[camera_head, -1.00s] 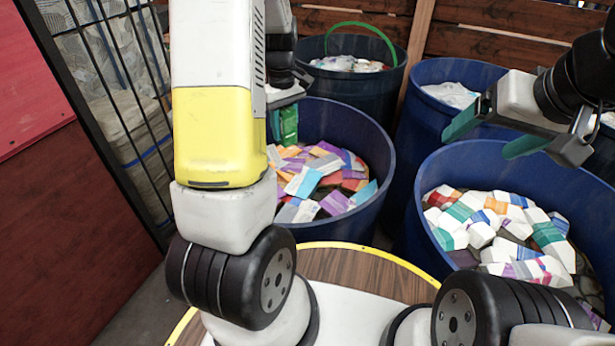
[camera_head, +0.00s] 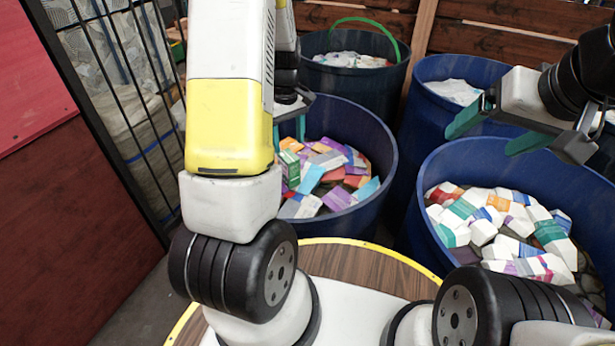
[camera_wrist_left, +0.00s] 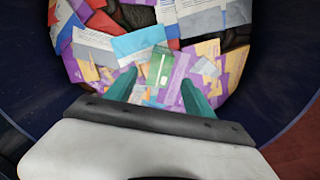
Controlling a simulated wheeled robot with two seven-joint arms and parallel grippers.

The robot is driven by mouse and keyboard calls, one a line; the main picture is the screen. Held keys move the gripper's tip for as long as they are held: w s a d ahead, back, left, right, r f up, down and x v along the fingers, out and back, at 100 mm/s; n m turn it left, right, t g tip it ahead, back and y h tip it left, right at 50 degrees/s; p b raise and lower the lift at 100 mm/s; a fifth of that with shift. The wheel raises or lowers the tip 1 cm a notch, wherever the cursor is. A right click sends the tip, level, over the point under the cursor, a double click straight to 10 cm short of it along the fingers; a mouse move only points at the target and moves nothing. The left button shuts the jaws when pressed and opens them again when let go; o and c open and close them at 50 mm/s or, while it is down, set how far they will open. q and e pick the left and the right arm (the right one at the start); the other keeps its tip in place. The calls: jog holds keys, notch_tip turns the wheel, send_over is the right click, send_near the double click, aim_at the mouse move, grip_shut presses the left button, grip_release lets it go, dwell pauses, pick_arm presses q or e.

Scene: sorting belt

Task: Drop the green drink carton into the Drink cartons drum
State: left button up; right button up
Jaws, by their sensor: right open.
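The green drink carton (camera_head: 290,168) is in the blue drum (camera_head: 372,140) behind my left arm, at the left side of the cartons there. In the left wrist view the green carton (camera_wrist_left: 160,68) shows beyond and between the fingertips, apart from them. I cannot tell if it has come to rest. My left gripper (camera_head: 290,128) is above this drum, partly hidden by my arm; the wrist view shows its teal fingers (camera_wrist_left: 160,88) spread and empty. My right gripper (camera_head: 497,131) is open and empty above the drums on the right. No drum label is readable.
A second blue drum (camera_head: 440,165) at the right holds white and coloured packs. Further drums (camera_head: 345,82) with pale contents stand behind. A black mesh fence (camera_head: 125,110) and a red panel (camera_head: 50,190) are at the left. A wooden surface with yellow edge (camera_head: 365,270) is in front.

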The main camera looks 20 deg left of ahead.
pick_arm(q)
notch_tip(320, 180, up, 8)
dwell(0.7)
jog(key=shift+f, duration=0.1)
